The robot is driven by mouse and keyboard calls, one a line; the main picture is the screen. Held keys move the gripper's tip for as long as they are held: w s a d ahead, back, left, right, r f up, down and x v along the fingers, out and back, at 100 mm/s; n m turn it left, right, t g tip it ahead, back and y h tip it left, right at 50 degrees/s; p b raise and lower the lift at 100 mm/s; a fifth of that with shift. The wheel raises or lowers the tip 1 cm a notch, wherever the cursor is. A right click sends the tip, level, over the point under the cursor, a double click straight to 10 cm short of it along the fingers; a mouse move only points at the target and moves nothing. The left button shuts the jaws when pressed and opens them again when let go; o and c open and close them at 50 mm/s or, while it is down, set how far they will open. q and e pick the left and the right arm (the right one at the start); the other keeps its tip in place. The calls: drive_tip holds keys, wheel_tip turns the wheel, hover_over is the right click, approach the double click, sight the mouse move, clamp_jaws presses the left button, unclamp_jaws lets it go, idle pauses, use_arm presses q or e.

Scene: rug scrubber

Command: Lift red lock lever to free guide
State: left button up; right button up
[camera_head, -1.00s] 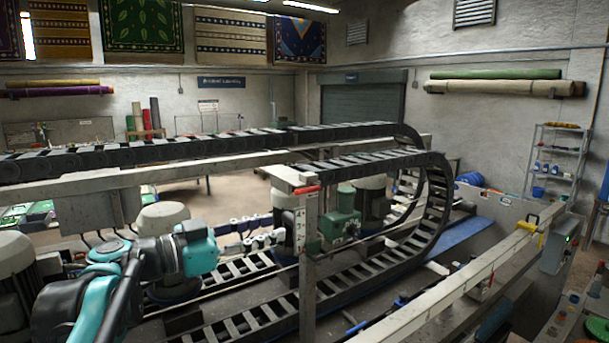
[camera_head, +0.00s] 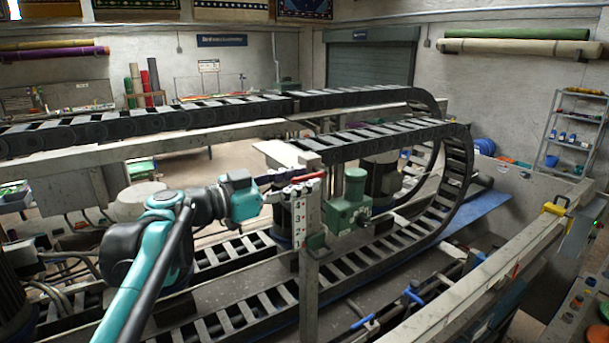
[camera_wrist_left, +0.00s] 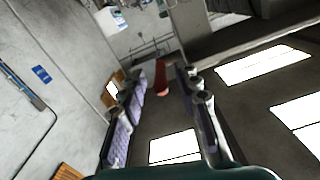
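The red lock lever (camera_head: 308,177) sticks out at the top of the upright grey post (camera_head: 309,265), above a white numbered scale (camera_head: 299,220). My left gripper (camera_head: 287,180) reaches in from the left at the lever's height, just to its left. In the left wrist view, the gripper's two fingers (camera_wrist_left: 163,98) are spread apart. The red lever (camera_wrist_left: 162,82) shows between them, near the fingertips, and contact cannot be told. My right gripper is in neither view. I cannot make out the guide clearly.
A green motor housing (camera_head: 349,207) sits just right of the post. A dark slatted chain track (camera_head: 385,139) curves around behind and below it. A long grey beam (camera_head: 485,285) with a yellow clamp (camera_head: 557,206) runs along the right.

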use_arm(q)
drive_tip(key=shift+w+d+f, duration=0.1)
drive_tip(key=shift+w+d, duration=0.25)
drive_tip(key=shift+w, duration=0.2)
drive_tip(key=shift+s, duration=0.35)
drive_tip(key=shift+d, duration=0.2)
drive_tip(key=shift+c, duration=0.2)
drive_tip(key=shift+w, duration=0.15)
drive_tip(key=c, duration=0.6)
drive_tip(key=shift+w, duration=0.1)
clamp_jaws()
